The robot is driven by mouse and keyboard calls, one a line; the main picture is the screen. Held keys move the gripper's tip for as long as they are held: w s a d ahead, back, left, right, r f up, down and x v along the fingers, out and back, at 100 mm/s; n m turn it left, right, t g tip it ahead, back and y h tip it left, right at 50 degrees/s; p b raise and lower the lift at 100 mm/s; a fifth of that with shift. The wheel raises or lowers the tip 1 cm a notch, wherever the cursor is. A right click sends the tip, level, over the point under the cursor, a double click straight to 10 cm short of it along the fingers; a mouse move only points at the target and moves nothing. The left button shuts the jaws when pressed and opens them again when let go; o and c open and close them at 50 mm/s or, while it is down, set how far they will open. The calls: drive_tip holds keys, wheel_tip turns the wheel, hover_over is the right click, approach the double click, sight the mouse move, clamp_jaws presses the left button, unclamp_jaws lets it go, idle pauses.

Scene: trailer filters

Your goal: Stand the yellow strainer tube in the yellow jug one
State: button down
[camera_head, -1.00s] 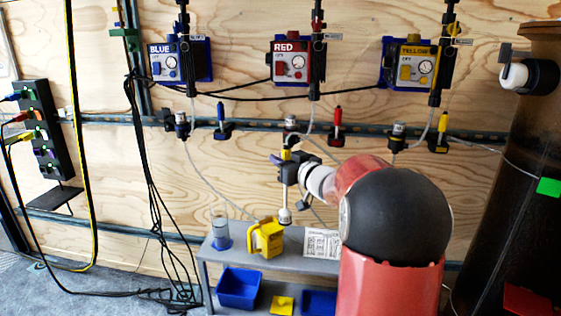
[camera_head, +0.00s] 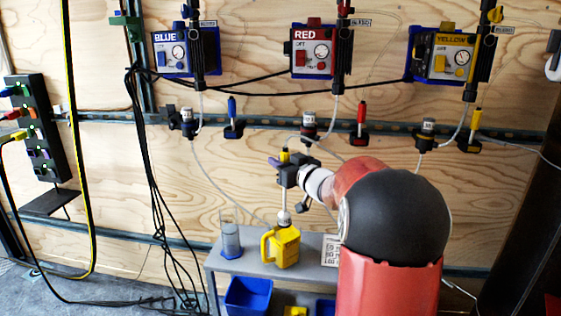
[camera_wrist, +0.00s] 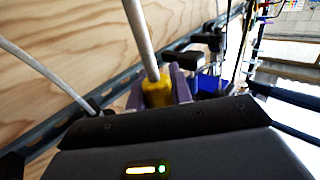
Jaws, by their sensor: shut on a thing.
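The yellow strainer tube (camera_head: 284,154) hangs about upright, with its yellow collar at the top and a pale strainer end (camera_head: 284,217) at the bottom. My gripper (camera_head: 280,163) is shut on it near the collar. In the wrist view the yellow collar (camera_wrist: 157,92) sits between the purple fingers (camera_wrist: 158,84), with a pale hose running up from it. The yellow jug (camera_head: 286,248) stands upright on the grey bench, handle to the left. The strainer end lines up with the jug's top; I cannot tell whether it is inside the mouth or just above it.
A clear cylinder with blue liquid (camera_head: 230,240) stands left of the jug on the grey bench (camera_head: 257,268). A printed sheet (camera_head: 330,249) lies to the right. Blue and yellow bins are below. Thin hoses and the wall rail with clips are behind my arm.

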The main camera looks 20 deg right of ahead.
sight(285, 202)
drive_tip(key=shift+f+b, duration=3.85)
drive_tip(key=shift+f, duration=1.95)
drive_tip(key=shift+f+b, duration=0.6)
drive_tip(key=shift+f, duration=0.3)
drive_tip(key=c, duration=1.2)
unclamp_jaws()
drive_tip(key=shift+o, duration=0.2)
drive_tip(key=s+d, duration=0.1)
drive_tip(key=s, duration=0.6)
drive_tip(key=shift+s+d, duration=0.25)
drive_tip(key=shift+s, duration=0.1)
